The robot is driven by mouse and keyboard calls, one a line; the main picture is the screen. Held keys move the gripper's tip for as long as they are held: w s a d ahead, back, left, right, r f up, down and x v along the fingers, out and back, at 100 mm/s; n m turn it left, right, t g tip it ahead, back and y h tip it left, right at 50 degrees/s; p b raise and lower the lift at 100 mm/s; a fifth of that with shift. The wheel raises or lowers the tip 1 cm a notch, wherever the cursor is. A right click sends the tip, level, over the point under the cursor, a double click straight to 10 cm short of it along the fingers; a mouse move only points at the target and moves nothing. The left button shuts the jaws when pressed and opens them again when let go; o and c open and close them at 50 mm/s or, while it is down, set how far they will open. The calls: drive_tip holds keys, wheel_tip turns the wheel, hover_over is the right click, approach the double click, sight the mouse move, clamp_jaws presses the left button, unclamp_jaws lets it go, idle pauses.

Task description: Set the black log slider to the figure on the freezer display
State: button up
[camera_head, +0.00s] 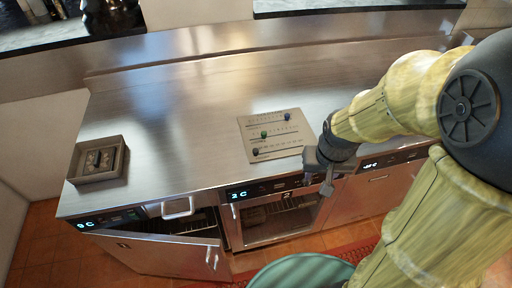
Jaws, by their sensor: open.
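A pale panel (291,141) with three slider rows lies on the steel counter. A black knob (256,152) sits at the left end of the lowest row. A green knob (264,134) is in the middle row, and a dark, bluish knob (287,117) is toward the right of the top row. The row markings are too small to read. My gripper (325,187) is open and empty at the counter's front edge, right of the panel. The right-hand display (371,164) seems to show a minus figure, too small to read surely.
The left display (87,225) seems to read 9 C, the middle display (238,195) 2 C. The left door (165,254) hangs open. A grey box (98,177) with dark items stands on the counter's left. The counter between box and panel is clear.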

drive_tip(key=w+a+f+m+g+b, duration=0.1)
drive_tip(key=w+a, duration=0.2)
drive_tip(key=w, duration=0.3)
drive_tip(key=w+a+b, duration=0.1)
drive_tip(key=w+a, duration=0.3)
drive_tip(key=w, duration=0.2)
drive_tip(key=m+g+b, duration=0.1)
drive_tip(key=m+b, duration=0.1)
drive_tip(key=m, duration=0.3)
hover_over(255, 150)
wheel_tip(255, 150, down, 3)
drive_tip(key=shift+w+d+r, duration=0.1)
drive_tip(key=shift+w, duration=0.05)
wheel_tip(255, 150, down, 17)
drive_tip(key=p, duration=0.4)
drive_tip(key=shift+f, duration=0.2)
clamp_jaws()
